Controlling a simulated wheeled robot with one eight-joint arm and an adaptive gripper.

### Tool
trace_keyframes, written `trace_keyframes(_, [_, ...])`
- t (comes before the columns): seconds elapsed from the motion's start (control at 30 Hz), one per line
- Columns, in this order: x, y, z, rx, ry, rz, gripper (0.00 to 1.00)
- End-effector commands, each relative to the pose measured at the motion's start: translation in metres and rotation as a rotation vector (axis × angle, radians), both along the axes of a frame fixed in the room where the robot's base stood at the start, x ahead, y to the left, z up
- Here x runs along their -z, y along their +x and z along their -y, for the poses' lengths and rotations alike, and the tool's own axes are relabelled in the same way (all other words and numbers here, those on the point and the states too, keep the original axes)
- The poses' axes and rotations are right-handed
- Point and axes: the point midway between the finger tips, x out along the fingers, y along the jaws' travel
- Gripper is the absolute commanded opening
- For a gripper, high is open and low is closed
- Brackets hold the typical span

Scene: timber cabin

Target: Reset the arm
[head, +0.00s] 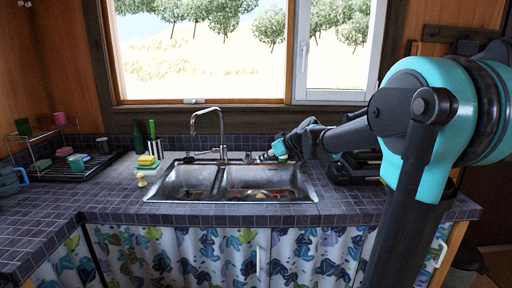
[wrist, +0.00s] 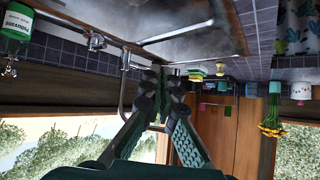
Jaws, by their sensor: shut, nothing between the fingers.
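My arm reaches in from the right in the head view, and my gripper (head: 268,155) points left over the back of the sink, near the faucet. In the wrist view the picture is turned over, and the two dark fingers of my gripper (wrist: 163,76) come together at their tips with nothing between them. The double metal sink (head: 240,184) lies below the gripper and holds some small, unclear items. The faucet (head: 222,130) stands behind the sink and also shows beside the fingers in the wrist view (wrist: 124,95).
A green-labelled bottle (wrist: 17,28) shows in the wrist view. Left of the sink are a yellow sponge (head: 147,160), a dark bottle (head: 138,138) and a dish rack (head: 75,165). Dark stacked items (head: 352,168) sit right of the sink. The window (head: 200,55) is behind. The left tiled counter (head: 50,225) has free room.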

Motion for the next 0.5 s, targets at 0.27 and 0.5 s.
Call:
trace_keyframes(0.27, [0.037, -0.037, 0.018, 0.059, -0.037, -0.089, 0.0])
trace_keyframes(0.5, [0.089, -0.092, 0.045, 0.166, -0.091, -0.209, 0.0])
